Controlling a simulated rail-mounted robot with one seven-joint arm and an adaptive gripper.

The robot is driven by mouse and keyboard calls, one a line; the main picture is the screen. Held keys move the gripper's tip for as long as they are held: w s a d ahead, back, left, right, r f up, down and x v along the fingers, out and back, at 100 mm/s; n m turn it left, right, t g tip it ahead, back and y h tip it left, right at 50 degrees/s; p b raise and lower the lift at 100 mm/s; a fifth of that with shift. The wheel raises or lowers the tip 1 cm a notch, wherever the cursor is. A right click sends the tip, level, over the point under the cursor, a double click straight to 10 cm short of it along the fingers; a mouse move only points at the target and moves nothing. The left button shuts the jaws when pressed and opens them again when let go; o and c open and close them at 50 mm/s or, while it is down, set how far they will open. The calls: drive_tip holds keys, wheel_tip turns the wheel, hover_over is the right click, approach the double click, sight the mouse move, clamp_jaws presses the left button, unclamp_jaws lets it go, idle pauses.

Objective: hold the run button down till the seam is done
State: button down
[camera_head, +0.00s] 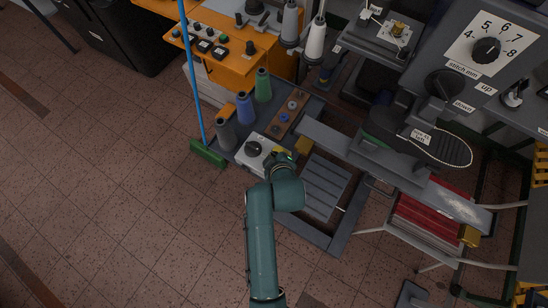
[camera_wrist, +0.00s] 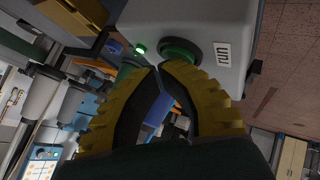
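The run button is a green round button (camera_wrist: 180,48) with a dark rim, on a grey box (camera_wrist: 205,22) beside a white "run" label (camera_wrist: 222,54). In the wrist view my gripper (camera_wrist: 157,69) has its yellow, black-padded fingertips drawn together, just in front of the button's lower edge. The right fingertip overlaps the button's edge; I cannot tell whether it touches or presses it. Nothing shows held between the fingers. A small green lamp (camera_wrist: 139,50) glows left of the button. In the head view my gripper (camera_head: 282,157) is at the right of the pale box (camera_head: 248,160); the button is hidden there.
A black knob (camera_head: 254,148) tops the box. Grey, blue (camera_head: 245,108) and green (camera_head: 263,85) thread cones stand behind it. A green broom (camera_head: 208,153) with a blue handle is at the left. A last machine with a dark sole (camera_head: 443,147) stands at the right. Floor at the left is clear.

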drive_tip(key=shift+r+p, duration=0.95)
drive_tip(key=shift+p, duration=0.05)
wheel_tip(320, 180, up, 5)
drive_tip(key=p, duration=0.5)
drive_tip(key=shift+r, duration=0.1)
idle(1.0)
